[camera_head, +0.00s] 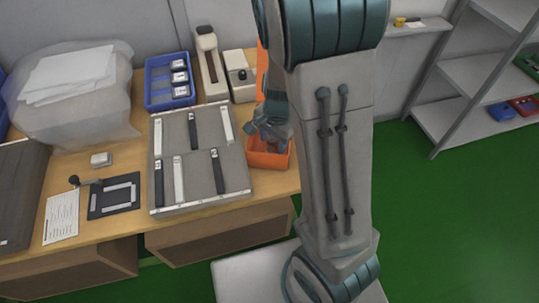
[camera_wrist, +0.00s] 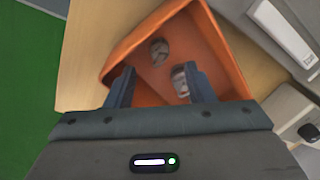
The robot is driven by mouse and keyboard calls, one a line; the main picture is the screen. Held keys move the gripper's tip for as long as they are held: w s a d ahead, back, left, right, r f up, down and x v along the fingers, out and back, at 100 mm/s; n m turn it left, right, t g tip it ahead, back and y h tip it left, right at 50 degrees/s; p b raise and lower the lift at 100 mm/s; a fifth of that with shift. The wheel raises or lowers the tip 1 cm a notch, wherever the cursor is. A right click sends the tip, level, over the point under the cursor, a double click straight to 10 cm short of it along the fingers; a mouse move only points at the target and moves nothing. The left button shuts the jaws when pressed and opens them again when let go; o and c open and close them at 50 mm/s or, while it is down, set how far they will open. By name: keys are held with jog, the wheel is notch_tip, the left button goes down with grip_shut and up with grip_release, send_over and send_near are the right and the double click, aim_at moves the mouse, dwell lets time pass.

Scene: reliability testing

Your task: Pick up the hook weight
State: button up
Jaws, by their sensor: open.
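An orange bin (camera_wrist: 222,45) lies below my gripper (camera_wrist: 162,80) in the wrist view. Two small grey metallic pieces lie in the bin. One, which looks like a hook weight (camera_wrist: 180,82), shows between the fingers, close to the right one. The other piece (camera_wrist: 159,51) lies beyond the fingertips. Their exact shapes are too small to tell. My gripper is open with nothing held, its fingers over the bin. In the head view the orange bin (camera_head: 268,160) stands at the table's right edge. My gripper there (camera_head: 270,138) partly hides it, and the pieces cannot be made out.
A grey board with several strips (camera_head: 200,190) lies just left of the bin. A blue bin (camera_head: 158,84) and white devices (camera_head: 240,78) stand behind. A plastic-wrapped stack (camera_head: 75,95) is at the left. Green floor lies beyond the table's right edge.

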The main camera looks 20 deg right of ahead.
aim_at(271, 152)
notch_tip(271, 152, down, 5)
jog(key=shift+w+a+r+b, duration=0.1)
jog(key=shift+w+a+b, duration=0.05)
jog(key=shift+b, duration=0.35)
jog(key=shift+c, duration=0.3)
grip_shut()
